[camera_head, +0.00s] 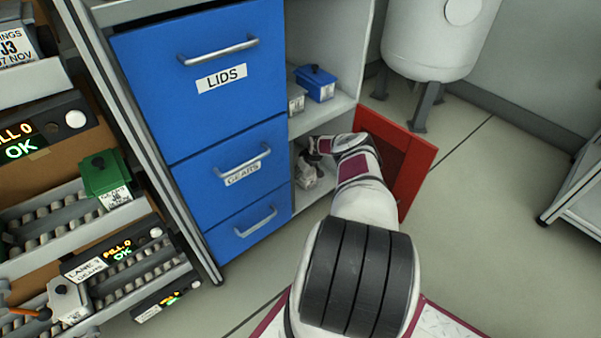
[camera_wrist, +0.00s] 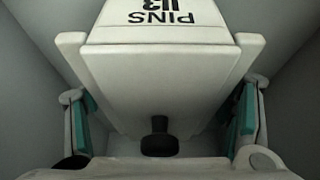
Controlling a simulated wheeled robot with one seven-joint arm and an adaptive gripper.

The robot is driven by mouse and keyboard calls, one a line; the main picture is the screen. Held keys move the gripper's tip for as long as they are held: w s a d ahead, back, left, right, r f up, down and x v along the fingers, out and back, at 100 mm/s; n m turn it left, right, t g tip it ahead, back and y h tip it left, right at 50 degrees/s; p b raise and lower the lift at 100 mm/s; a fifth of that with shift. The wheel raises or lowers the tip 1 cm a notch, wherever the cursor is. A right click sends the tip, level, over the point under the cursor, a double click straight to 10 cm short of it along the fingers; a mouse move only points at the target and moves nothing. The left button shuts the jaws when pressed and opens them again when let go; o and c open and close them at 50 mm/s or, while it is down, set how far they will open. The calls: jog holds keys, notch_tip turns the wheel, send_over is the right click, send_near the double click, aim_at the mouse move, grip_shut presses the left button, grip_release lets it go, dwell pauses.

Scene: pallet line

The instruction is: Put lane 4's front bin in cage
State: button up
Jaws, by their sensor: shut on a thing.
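My arm reaches into the lower compartment (camera_head: 298,200) right of the blue drawers, beside an open red door (camera_head: 418,165). In the wrist view, my gripper (camera_wrist: 165,118) is shut on a white bin (camera_wrist: 160,75), with its teal pads on either side. I cannot tell whether the bin rests on the compartment floor.
A blue bin (camera_head: 316,82) and a grey bin (camera_head: 296,98) stand on the shelf above. The blue drawers (camera_head: 222,85) are closed. Left are roller lanes with a green bin (camera_head: 105,178) and a white bin (camera_head: 70,302).

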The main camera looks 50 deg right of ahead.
jog(key=shift+f, duration=0.1)
jog(key=o, duration=1.9)
jog(key=p+v, duration=0.4)
jog(key=shift+w+p, duration=0.1)
jog(key=shift+p, duration=0.25)
jog(key=shift+p+v, duration=0.95)
jog(key=s+a+p, duration=0.2)
jog(key=s+p, duration=0.3)
jog(key=s, duration=0.6)
jog(key=shift+s+a+f, duration=0.25)
jog(key=shift+s+a, duration=0.05)
jog(key=shift+a, duration=0.05)
jog(key=shift+a, duration=0.1)
